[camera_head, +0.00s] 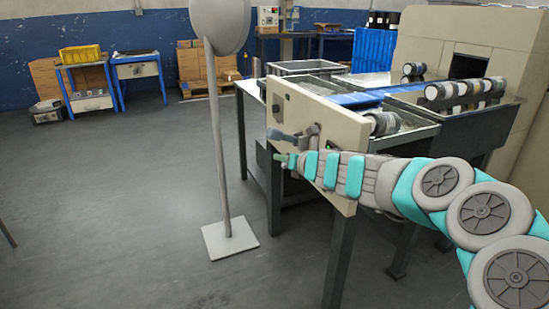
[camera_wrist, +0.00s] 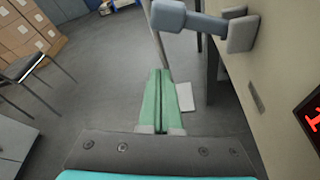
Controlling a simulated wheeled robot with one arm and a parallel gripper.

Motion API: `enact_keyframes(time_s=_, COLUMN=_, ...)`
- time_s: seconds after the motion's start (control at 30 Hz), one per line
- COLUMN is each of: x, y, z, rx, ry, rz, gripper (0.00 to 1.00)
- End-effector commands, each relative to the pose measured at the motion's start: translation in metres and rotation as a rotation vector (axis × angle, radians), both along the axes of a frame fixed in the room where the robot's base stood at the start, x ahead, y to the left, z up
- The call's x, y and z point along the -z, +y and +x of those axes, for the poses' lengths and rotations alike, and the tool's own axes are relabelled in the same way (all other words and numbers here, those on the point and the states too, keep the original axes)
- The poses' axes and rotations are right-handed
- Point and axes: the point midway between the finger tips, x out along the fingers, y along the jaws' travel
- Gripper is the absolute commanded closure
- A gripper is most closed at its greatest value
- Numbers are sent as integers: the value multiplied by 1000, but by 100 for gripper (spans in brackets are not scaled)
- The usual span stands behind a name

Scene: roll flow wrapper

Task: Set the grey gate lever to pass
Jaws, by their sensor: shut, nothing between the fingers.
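The grey gate lever (camera_head: 286,136) sits on the beige side panel (camera_head: 300,108) of the machine in the head view. Its arm sticks out to the left from its mount. In the wrist view the lever's blue-grey end block (camera_wrist: 168,15) is at the top, with the arm running right to a square mount (camera_wrist: 243,34) on the panel. My gripper (camera_head: 282,159) is just below the lever in the head view. Its green fingers (camera_wrist: 161,74) are together and empty, in front of the panel, apart from the lever in the wrist view. Which setting the lever is on cannot be read.
A red-lit display (camera_wrist: 310,120) is on the panel at the right in the wrist view. A pole stand with a white base (camera_head: 230,239) stands left of the machine. Rolls (camera_head: 466,89) lie in trays behind the panel. The floor at the left is open.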

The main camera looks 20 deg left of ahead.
Motion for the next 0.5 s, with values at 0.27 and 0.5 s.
enact_keyframes(time_s=0.27, x=-9, y=-23, z=-16, rx=-2, ry=2, rz=2, gripper=100)
enact_keyframes(time_s=0.5, x=-10, y=-27, z=-18, rx=-1, ry=0, rz=0, gripper=100)
